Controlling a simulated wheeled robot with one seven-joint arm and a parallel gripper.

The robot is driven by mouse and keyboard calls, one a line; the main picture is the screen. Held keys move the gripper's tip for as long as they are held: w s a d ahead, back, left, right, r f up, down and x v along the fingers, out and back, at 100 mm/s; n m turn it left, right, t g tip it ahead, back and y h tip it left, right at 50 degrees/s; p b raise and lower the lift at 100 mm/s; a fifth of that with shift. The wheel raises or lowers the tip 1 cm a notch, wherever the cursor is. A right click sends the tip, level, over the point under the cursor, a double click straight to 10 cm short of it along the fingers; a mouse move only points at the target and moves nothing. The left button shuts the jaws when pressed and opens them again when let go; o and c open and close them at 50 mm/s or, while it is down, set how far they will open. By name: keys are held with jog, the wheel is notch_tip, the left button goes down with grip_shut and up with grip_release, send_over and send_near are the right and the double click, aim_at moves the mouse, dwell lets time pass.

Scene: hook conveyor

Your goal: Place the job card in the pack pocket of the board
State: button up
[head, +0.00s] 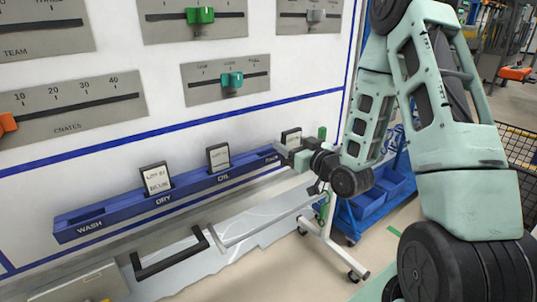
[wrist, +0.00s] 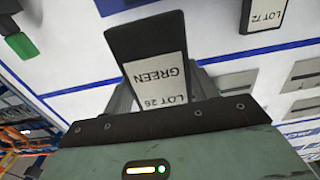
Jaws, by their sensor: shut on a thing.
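The job card (wrist: 158,60), a black card with a white label reading LOT 26 GREEN, appears upside down in the wrist view. My gripper (wrist: 165,92) is shut on its labelled end, and the black end points away from me. In the head view, my gripper (head: 293,157) is at the right end of the blue pocket rail (head: 115,214) on the board, by the pack pocket (head: 271,157). The card's top (head: 291,136) shows just above it. My gripper hides the card's lower part, so I cannot tell whether it is inside the pocket.
Upright cards stand in the dry pocket (head: 155,179) and oil pocket (head: 218,157); the wash pocket (head: 88,216) looks empty. Another card, LOT 72 (wrist: 263,14), shows in the wrist view. A dark handle (head: 170,255) sits below the rail. A blue cart (head: 368,204) stands to the right.

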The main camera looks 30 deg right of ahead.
jog(key=shift+w+f+b, duration=0.1)
jog(key=shift+f+b, duration=0.15)
jog(key=shift+b, duration=0.7)
jog(key=w+p, duration=0.1)
jog(key=w, duration=0.5)
jog(key=w+p, duration=0.1)
jog(key=w, duration=0.3)
jog(key=shift+a+r+p, duration=0.25)
jog(key=shift+r+p, duration=0.05)
jog(key=shift+w+f, duration=0.1)
jog(key=shift+f+p, duration=0.3)
jog(key=shift+f, duration=1.4)
jog(key=shift+f, duration=0.15)
jog(key=o, duration=1)
